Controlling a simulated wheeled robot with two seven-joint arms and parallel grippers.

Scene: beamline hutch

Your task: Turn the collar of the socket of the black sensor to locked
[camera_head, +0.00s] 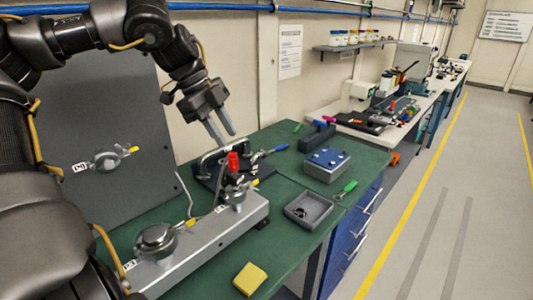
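My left gripper (226,140) hangs above the bench with its two fingers apart and nothing between them. It is above and behind a silver round fitting (238,195) on a grey beam (205,240); a red-topped part (233,162) and a dark part show at this fitting. A second silver round fitting (155,240) with a yellow-tipped lever sits nearer on the beam. A third fitting (106,160) with a yellow tip is on the upright grey panel (120,110). I cannot tell for certain which one holds the black sensor, nor any collar's position. My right gripper is not in view.
The green bench (270,240) bears a yellow block (250,278), a grey tray (308,210), a blue-topped box (325,163), and a green-handled tool (345,190). A black bracket (208,168) stands behind the beam. Open floor lies to the right.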

